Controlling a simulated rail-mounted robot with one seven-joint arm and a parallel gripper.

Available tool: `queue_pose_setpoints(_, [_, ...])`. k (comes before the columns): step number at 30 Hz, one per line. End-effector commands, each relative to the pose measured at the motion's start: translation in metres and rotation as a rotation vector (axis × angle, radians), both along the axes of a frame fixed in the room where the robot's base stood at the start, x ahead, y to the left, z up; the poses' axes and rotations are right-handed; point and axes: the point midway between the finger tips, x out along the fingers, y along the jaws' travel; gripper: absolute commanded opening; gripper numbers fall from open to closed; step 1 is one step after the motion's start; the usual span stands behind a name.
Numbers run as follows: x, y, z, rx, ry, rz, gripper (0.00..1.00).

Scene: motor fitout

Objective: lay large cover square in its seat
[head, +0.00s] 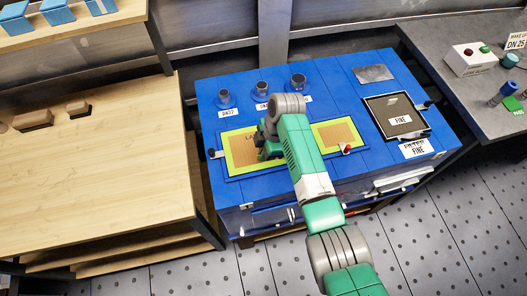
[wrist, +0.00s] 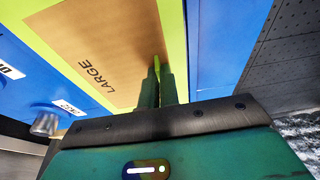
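The large cover (wrist: 100,55) is a flat tan panel with a lime-green border and the word LARGE. In the head view the cover (head: 237,150) lies at the front left of the blue bench top, partly hidden by my arm. It looks nearly flat; I cannot tell whether it is fully down in its seat. My gripper (wrist: 158,83) is over the cover, near one lime edge. Its fingers are close together on both sides of a thin lime upright piece, which appears to be the cover's grip. The fingertips are hidden by my arm in the head view.
A smaller lime-bordered panel (head: 337,134) lies right of my arm, with a red-topped knob (head: 346,148) by its edge. Several round blue-grey posts (head: 262,89) stand behind. A dark-framed FINE filter (head: 395,116) is at right. The wooden table (head: 90,165) is at left.

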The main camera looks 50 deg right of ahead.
Motion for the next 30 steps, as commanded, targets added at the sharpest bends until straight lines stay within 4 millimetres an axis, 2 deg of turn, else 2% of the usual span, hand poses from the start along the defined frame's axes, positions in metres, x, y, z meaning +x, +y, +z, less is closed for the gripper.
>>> queue_pose_setpoints(11, [0.000, 0.000, -0.002, 0.000, 0.000, 0.000, 0.00])
queue_pose_setpoints(15, [0.000, 0.000, -0.002, 0.000, 0.000, 0.000, 0.27])
queue_pose_setpoints(23, [0.000, 0.000, -0.002, 0.000, 0.000, 0.000, 0.29])
queue_pose_setpoints(26, [-0.001, -0.002, 0.008, -0.001, -0.002, -0.001, 0.29])
queue_pose_setpoints(30, [-0.005, -0.009, 0.037, -0.001, -0.002, -0.001, 0.29])
